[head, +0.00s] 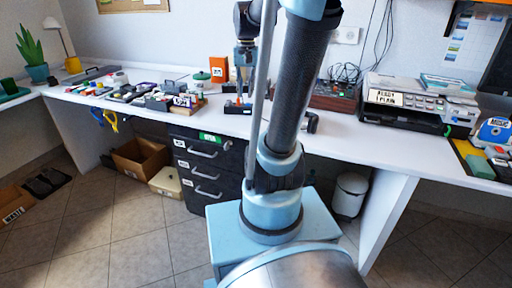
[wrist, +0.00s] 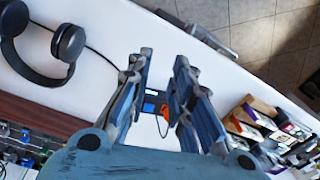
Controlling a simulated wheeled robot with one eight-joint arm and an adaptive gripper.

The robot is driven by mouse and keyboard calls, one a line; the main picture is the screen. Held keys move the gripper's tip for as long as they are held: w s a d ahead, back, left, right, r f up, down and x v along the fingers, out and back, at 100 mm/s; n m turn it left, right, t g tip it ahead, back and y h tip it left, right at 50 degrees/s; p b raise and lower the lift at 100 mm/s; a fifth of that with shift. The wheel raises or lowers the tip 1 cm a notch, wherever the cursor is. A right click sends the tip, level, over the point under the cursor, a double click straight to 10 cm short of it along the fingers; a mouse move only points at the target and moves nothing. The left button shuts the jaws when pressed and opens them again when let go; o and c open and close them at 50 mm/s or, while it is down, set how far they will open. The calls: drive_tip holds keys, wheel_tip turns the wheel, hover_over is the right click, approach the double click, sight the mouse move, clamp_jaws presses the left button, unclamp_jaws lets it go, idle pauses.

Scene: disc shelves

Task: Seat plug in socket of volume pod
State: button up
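My gripper (wrist: 161,62) is open, with its two blue-grey fingers apart and nothing clearly held between them. In the head view my gripper (head: 242,88) points down above the white desk, partly beside my arm. A small dark device with a lit display, a blue patch and an orange part (wrist: 153,103) shows between the fingers in the wrist view. It looks like the dark, orange-marked device (head: 236,108) below my gripper in the head view. I cannot tell whether it is the volume pod. A thin cable or loop shows by the orange part; plug and socket cannot be made out.
Black headphones (wrist: 42,42) lie on the desk (wrist: 100,85). A dark red-brown panel (wrist: 35,112) is at the wrist view's left. Several discs and boxes (head: 140,92) crowd the desk's left. A printer-like machine (head: 415,100) stands at the right. Drawers (head: 200,165) are below.

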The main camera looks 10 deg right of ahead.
drive_tip(key=s+f+n+t, duration=0.1)
drive_tip(key=s+f+n, duration=0.3)
drive_tip(key=s+f, duration=1)
drive_tip(key=s, duration=0.4)
drive_tip(key=shift+s+a+f+t, duration=0.15)
drive_tip(key=shift+f+t, duration=0.15)
drive_tip(key=shift+t, duration=0.1)
